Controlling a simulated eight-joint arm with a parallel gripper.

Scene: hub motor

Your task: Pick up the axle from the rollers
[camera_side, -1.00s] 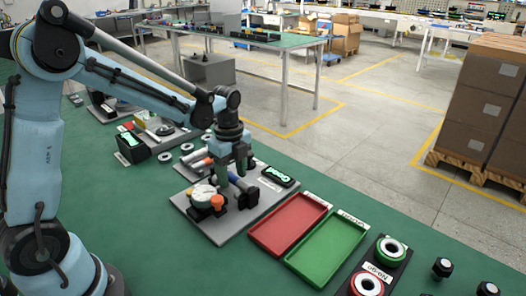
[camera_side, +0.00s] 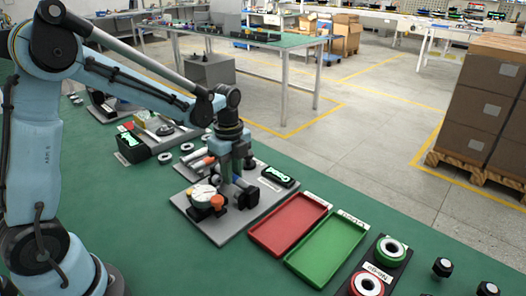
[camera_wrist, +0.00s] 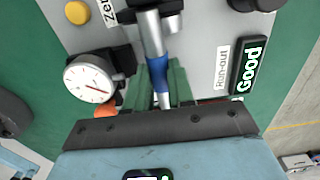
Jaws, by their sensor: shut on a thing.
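The axle (camera_wrist: 157,72) is a silver rod with a blue band in the wrist view. It lies over the grey fixture plate (camera_wrist: 200,50). My gripper (camera_wrist: 161,84) has its green fingers on either side of the axle at the blue band, shut on it. In the side view my gripper (camera_side: 235,176) is low over the fixture and hides most of the axle. The rollers are mostly hidden; whether the axle still touches them I cannot tell. A dial gauge (camera_wrist: 92,84) stands left of the axle, and a display reading "Good" (camera_wrist: 249,66) lies to the right.
A red tray (camera_side: 262,236) and a green tray (camera_side: 297,261) lie right of the fixture. A ring gauge block (camera_side: 378,268) labelled "No-go" stands further right. Another fixture (camera_side: 160,131) sits behind to the left. Green table is bare in front of the fixture.

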